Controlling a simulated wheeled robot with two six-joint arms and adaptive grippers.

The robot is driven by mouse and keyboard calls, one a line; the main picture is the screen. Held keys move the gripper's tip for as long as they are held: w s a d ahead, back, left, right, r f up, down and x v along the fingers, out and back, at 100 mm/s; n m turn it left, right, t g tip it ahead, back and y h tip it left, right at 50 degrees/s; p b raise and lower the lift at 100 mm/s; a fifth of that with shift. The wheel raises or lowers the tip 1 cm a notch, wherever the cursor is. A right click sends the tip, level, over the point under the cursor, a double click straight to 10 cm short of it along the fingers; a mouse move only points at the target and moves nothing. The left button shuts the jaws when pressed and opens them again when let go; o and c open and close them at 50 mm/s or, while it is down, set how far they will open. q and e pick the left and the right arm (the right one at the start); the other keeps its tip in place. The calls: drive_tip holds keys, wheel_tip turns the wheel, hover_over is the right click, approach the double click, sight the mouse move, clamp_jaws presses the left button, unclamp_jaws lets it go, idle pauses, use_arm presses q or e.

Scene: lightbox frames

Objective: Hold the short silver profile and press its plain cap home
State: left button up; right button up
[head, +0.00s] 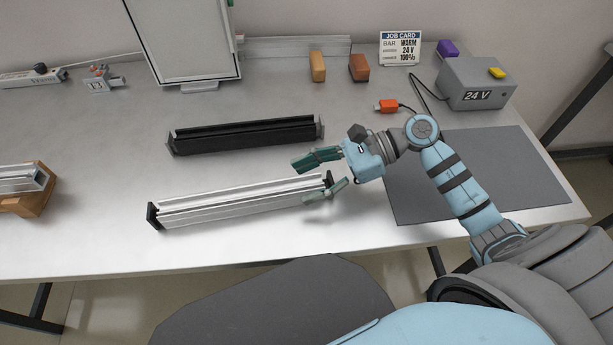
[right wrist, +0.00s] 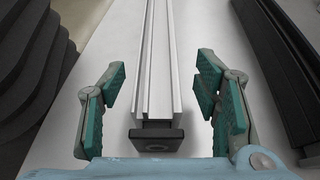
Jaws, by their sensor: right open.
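A silver profile (head: 240,203) lies on the table in the middle of the head view, with a dark cap (head: 152,216) at its left end and another dark cap (head: 329,179) at its right end. My right gripper (head: 308,181) is open around the right end, one finger on each side. In the right wrist view the profile (right wrist: 158,60) runs between the open fingers, apart from both. The near cap (right wrist: 156,138) has a small dark round mark; I cannot tell if it is fully seated. My left gripper is not in view.
A black profile (head: 245,135) lies behind the silver one. Another silver profile (head: 20,178) rests on a wooden block (head: 38,203) at the left edge. A grey mat (head: 480,180), a 24 V box (head: 477,85) and an orange connector (head: 386,106) are at the right.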

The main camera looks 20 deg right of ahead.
drive_tip(key=shift+a+f, duration=0.15)
drive_tip(key=shift+a, duration=0.45)
drive_tip(key=shift+c, duration=1.4)
drive_tip(key=shift+c, duration=0.4)
clamp_jaws()
